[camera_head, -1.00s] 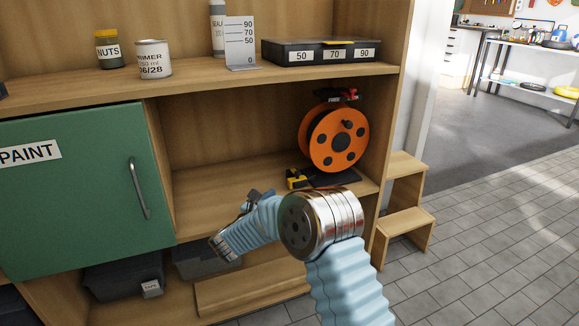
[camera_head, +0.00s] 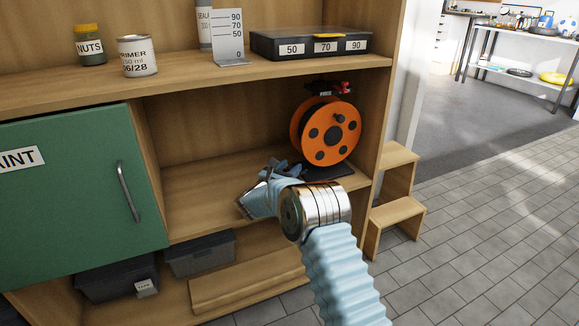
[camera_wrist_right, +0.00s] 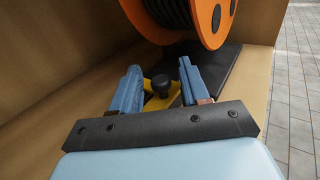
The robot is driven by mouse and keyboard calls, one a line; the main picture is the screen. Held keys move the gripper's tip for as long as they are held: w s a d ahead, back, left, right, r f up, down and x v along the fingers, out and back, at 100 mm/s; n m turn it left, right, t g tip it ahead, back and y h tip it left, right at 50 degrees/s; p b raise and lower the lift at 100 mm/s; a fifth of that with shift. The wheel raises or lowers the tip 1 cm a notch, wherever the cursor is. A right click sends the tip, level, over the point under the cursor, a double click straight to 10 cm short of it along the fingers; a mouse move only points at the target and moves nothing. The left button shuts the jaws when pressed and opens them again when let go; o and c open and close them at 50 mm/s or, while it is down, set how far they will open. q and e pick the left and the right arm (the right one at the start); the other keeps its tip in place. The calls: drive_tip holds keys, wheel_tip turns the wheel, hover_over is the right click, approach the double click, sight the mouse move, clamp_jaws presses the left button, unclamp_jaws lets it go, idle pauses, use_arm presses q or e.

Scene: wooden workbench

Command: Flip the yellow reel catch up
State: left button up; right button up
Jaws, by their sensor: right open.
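The orange cable reel (camera_head: 331,132) stands on its dark base (camera_head: 330,171) in the open shelf bay; its lower part also shows at the top of the right wrist view (camera_wrist_right: 180,18). The yellow reel catch (camera_wrist_right: 169,96) with a black knob (camera_wrist_right: 161,84) lies at the base's near left. It shows between my right gripper's fingers in the wrist view and is hidden behind the gripper in the head view. My right gripper (camera_head: 279,170) is open, its two blue fingers (camera_wrist_right: 160,85) on either side of the catch; contact cannot be told. My left gripper is not in view.
A green cabinet door (camera_head: 80,190) marked PAINT is left of the bay. The bay's right wall is close to the reel. A wooden step (camera_head: 395,200) stands outside right.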

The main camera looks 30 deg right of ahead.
drive_tip(key=shift+w+d, duration=0.15)
drive_tip(key=shift+d, duration=0.15)
clamp_jaws()
